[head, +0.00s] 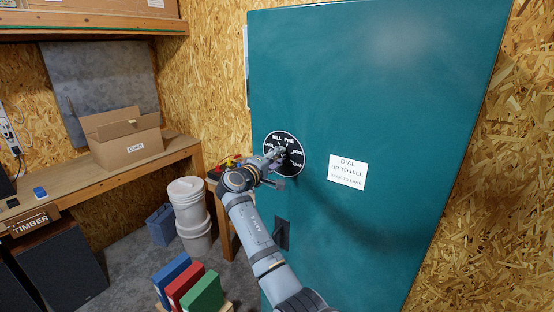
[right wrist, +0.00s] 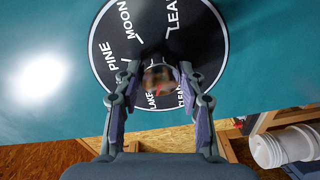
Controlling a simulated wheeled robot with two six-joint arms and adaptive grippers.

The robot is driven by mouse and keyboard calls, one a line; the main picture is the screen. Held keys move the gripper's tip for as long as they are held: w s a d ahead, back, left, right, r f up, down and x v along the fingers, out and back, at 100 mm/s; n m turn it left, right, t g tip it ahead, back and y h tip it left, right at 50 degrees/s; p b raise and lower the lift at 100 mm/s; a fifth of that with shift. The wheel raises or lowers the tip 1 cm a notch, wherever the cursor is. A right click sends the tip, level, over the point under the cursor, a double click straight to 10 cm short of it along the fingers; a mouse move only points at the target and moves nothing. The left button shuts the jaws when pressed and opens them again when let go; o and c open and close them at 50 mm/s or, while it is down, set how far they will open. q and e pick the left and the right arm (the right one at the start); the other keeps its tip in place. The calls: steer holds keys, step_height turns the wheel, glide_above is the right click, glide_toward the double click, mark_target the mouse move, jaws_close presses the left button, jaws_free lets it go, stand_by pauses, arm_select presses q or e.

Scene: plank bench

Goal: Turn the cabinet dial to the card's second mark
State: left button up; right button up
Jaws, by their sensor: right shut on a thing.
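The teal cabinet (head: 400,60) bears a round black dial plate (head: 270,143) with white words around its rim. In the right wrist view, the plate (right wrist: 112,30) shows PINE, MOON, LEAF, LAKE and CLEAR. The white card (head: 347,171) reads DIAL, UP TO HILL, BACK TO LAKE. My right gripper (head: 275,154) is at the dial, shut on its knob (right wrist: 158,80). A small red mark on the knob shows near the word LAKE; its exact alignment is partly hidden by the fingers. My left gripper is not in view.
A dark handle (head: 282,234) sits on the cabinet door below the dial. A wooden bench (head: 90,184) with a cardboard box (head: 125,137) runs along the left wall.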

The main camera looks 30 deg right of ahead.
steer(key=o, duration=1.2)
steer(key=v, duration=0.7)
steer(key=shift+s+a, duration=0.15)
steer(key=shift+a, duration=0.1)
steer(key=shift+d, duration=0.1)
